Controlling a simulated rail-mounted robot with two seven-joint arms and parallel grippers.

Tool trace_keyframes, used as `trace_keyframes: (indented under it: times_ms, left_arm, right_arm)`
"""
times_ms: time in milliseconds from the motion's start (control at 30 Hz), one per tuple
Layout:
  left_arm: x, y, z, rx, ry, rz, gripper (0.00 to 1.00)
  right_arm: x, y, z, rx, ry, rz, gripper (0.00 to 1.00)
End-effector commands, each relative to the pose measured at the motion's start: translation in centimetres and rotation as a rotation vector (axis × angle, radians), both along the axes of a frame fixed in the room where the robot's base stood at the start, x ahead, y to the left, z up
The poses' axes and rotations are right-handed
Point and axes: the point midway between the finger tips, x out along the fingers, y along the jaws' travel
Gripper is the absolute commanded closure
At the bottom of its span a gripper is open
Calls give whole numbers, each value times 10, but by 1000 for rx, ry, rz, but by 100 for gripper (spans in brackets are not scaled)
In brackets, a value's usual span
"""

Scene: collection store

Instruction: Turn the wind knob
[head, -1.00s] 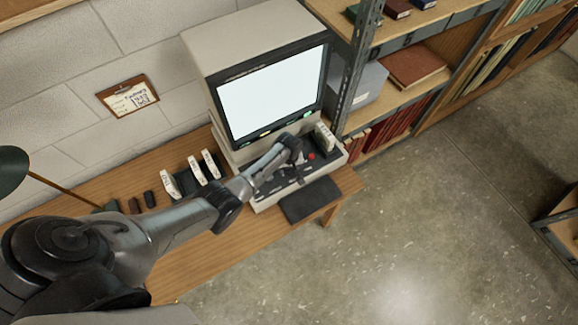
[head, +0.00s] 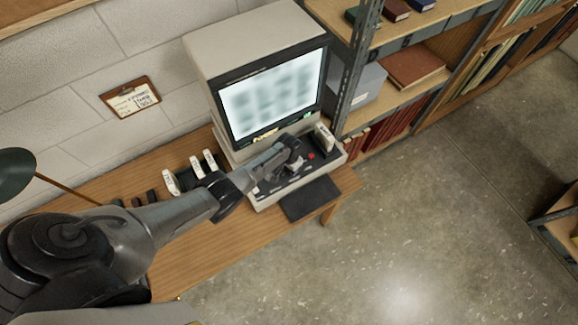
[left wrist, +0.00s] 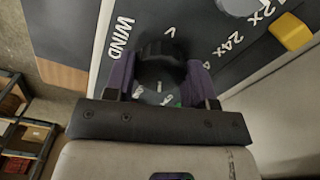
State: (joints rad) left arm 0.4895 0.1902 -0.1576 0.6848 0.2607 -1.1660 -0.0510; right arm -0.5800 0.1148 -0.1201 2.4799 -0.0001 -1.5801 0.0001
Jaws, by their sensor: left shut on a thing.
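The black wind knob (left wrist: 160,62) sits on the dark control panel in the left wrist view, beside the printed word WIND. My left gripper (left wrist: 160,84) has its purple-padded fingers on both sides of the knob and is shut on it. In the head view my left gripper (head: 292,163) is over the panel of the beige microfilm reader (head: 250,35), and the knob is hidden there. The reader's screen (head: 270,95) shows a blurred grey pattern. My right gripper is not in view.
A red button (head: 311,156) and a white boxed item (head: 324,138) are right of my gripper. White boxes (head: 196,167) stand on the wooden desk (head: 205,250) to the left. A yellow key (left wrist: 291,32) is on the panel. Metal shelving (head: 352,65) stands close on the right.

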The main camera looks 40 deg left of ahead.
Motion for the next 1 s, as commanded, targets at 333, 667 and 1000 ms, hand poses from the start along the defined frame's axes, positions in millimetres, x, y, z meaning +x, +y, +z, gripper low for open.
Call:
trace_keyframes:
  times_ms: [333, 667, 1000]
  left_arm:
    - [0, 0, 0, 1, -1, -328, 73]
    - [0, 1, -1, 3, -1, -632, 73]
    - [0, 0, -1, 1, -1, -866, 73]
  right_arm:
    - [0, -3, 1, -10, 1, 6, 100]
    - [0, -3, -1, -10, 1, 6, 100]
    - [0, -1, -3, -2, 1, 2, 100]
